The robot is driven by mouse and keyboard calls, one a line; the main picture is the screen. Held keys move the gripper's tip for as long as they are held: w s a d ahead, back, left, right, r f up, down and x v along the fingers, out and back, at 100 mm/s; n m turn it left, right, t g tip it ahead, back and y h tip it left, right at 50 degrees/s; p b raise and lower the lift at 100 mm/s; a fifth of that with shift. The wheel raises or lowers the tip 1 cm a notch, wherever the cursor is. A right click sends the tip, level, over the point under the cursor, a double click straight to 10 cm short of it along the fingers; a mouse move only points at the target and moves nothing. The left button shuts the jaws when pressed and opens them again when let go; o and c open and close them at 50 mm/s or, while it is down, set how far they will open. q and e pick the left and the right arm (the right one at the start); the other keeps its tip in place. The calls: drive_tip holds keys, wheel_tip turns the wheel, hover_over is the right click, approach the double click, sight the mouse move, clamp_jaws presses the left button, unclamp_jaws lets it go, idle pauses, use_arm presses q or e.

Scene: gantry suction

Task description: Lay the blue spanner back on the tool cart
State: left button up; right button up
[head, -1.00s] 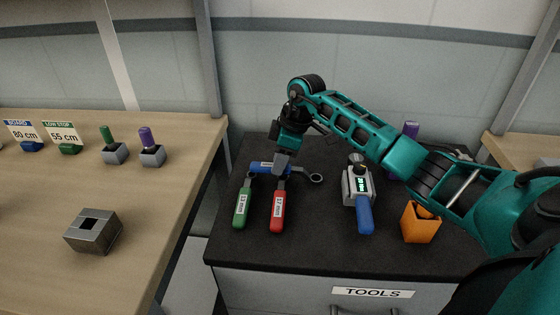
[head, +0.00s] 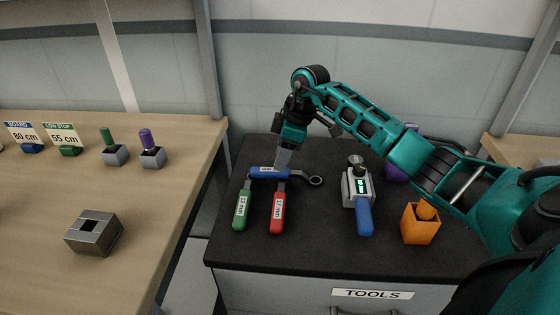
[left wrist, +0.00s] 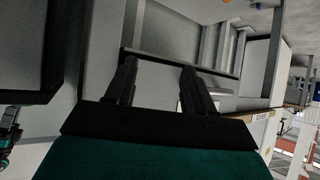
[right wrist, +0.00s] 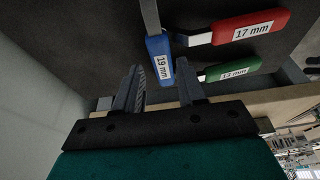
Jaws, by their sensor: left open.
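The blue spanner (head: 262,174), marked 19 mm in the right wrist view (right wrist: 158,52), lies across the dark top of the tool cart (head: 310,245). Its ring end points right. Its handle is just behind the green spanner (head: 241,208) and red spanner (head: 277,212); I cannot tell whether it rests on their far ends. My right gripper (head: 282,165) is just above and behind the blue handle. In the right wrist view its fingers are apart, with a gap on each side of the handle. My left gripper (left wrist: 158,68) is open and empty, away from the cart.
A grey device with a blue handle (head: 365,215) and an orange holder (head: 420,226) stand on the cart's right half. A purple object (head: 397,170) is partly behind my right arm. A wooden bench (head: 150,215) with a metal block (head: 94,232) is left. The cart's front left is clear.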

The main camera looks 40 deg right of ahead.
sight(293, 171)
drive_tip(key=v, duration=0.9)
drive_tip(key=shift+r, duration=0.2)
